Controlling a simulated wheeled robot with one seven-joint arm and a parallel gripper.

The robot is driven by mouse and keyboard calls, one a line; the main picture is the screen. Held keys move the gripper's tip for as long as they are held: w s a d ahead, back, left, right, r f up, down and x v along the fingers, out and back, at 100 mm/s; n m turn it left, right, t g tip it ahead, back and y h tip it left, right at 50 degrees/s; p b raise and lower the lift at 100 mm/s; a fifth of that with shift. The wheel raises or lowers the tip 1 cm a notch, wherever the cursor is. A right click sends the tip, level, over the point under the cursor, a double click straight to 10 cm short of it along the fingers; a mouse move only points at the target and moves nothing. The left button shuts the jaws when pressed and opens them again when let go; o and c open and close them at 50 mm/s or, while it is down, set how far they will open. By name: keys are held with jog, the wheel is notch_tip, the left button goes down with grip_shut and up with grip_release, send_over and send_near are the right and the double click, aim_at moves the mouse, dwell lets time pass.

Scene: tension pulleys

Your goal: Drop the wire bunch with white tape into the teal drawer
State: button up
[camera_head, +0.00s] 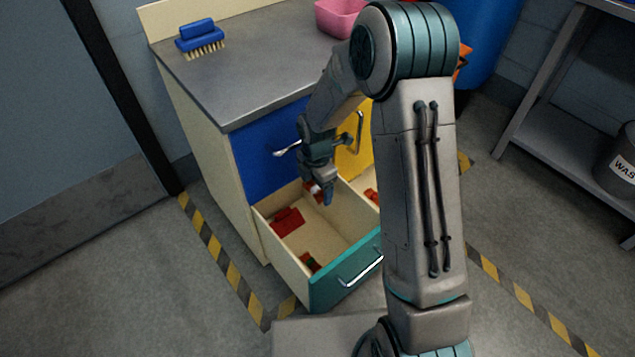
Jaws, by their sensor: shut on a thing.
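The teal drawer (346,273) is pulled open at the lower front of the cabinet. My gripper (322,194) is over the drawer's opening, pointing down, and is shut on a small red and white item (314,190). This looks like the wire bunch with white tape, but it is small and partly hidden by the fingers. Inside the drawer lie a red object (287,221) at the left and a dark red and green object (309,262) near the front. Another red piece (371,196) shows at the right, partly hidden by my arm.
A blue brush (200,38) and a pink bin (338,16) stand on the grey countertop (245,85). A metal shelf (560,135) stands at the right. Floor at the left is clear.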

aim_at(316, 195)
notch_tip(316, 195, down, 5)
jog(key=b, duration=0.3)
jog(key=shift+b, duration=0.3)
jog(key=o, duration=0.9)
jog(key=shift+o, duration=0.2)
jog(key=shift+r, duration=0.15)
jog(key=shift+r+p, duration=0.3)
jog(key=shift+r, duration=0.05)
jog(key=r+p, duration=0.1)
jog(key=r, duration=0.1)
jog(key=d+r+p, duration=0.1)
jog(key=r, duration=0.1)
jog(key=shift+s+r+p, duration=0.1)
jog(key=shift+r+p, duration=0.05)
jog(key=shift+p, duration=0.15)
jog(key=s+d+r+p, duration=0.3)
jog(key=d+r+p, duration=0.1)
jog(key=d, duration=0.6)
jog(key=shift+s+r, duration=0.35)
jog(key=shift+r, duration=0.55)
